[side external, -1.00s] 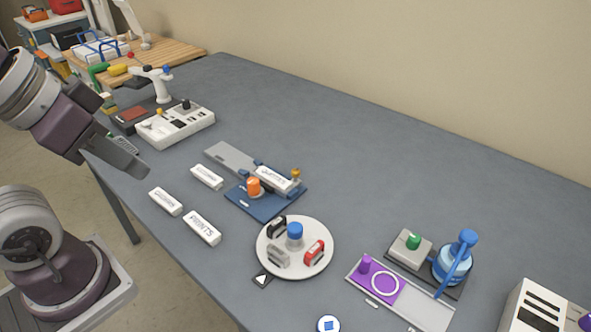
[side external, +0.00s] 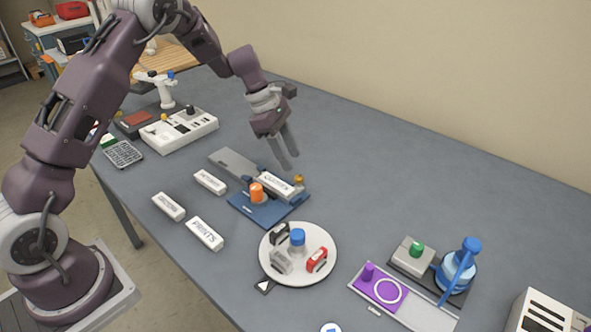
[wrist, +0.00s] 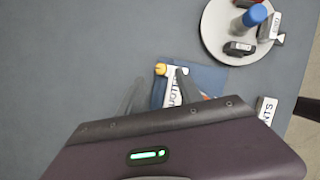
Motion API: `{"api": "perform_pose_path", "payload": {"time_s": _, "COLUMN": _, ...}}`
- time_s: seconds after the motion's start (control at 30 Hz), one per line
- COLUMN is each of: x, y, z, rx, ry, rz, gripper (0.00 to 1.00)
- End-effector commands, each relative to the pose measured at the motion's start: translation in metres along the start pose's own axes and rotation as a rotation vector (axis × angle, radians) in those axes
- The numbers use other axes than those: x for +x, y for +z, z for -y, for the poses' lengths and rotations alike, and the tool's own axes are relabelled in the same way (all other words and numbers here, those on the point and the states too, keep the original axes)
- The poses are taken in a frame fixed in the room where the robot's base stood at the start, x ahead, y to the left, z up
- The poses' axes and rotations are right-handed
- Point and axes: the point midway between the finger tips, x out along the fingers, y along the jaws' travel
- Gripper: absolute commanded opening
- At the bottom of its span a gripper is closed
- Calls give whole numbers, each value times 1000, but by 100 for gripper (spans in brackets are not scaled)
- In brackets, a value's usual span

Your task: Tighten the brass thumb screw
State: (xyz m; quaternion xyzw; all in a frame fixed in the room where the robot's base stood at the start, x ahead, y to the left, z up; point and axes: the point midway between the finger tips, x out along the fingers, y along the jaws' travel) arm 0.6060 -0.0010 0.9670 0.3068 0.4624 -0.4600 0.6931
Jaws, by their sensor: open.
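The brass thumb screw (side external: 299,181) is a small yellow knob at the right end of a blue fixture (side external: 262,214) on the grey table. In the wrist view the screw (wrist: 161,69) shows between the two finger ends. A white lettered block (side external: 276,184) sits on the fixture beside the screw, and an orange knob (side external: 257,193) stands at its near left. My gripper (side external: 290,162) is open and empty, fingers pointing down, above the screw with a gap in the side view. In the wrist view my gripper body hides most of the fixture.
A round white plate (side external: 310,273) with a blue-capped piece and several small clips stands in front. Loose white lettered blocks (side external: 205,233) lie at left. A grey strip (side external: 237,164) lies behind the fixture.

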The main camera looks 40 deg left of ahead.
Motion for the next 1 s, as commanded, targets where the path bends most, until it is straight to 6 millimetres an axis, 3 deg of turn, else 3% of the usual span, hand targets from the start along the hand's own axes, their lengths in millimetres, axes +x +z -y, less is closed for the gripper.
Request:
{"api": "perform_pose_path", "payload": {"time_s": 0.2, "x": 40, "y": 0, "z": 2, "rx": 3, "ry": -5, "rz": -1, "gripper": 42}}
{"api": "perform_pose_path", "payload": {"time_s": 0.53, "x": 50, "y": 0, "z": 2, "rx": 5, "ry": -2, "rz": -1, "gripper": 42}}
{"api": "perform_pose_path", "payload": {"time_s": 0.57, "x": 50, "y": 0, "z": 2, "rx": 5, "ry": -2, "rz": -1, "gripper": 40}}
{"api": "perform_pose_path", "payload": {"time_s": 0.77, "x": 50, "y": 0, "z": 2, "rx": 6, "ry": -2, "rz": -1, "gripper": 1}}
{"api": "perform_pose_path", "payload": {"time_s": 1.0, "x": 50, "y": 0, "z": 1, "rx": 10, "ry": -4, "rz": -1, "gripper": 0}}
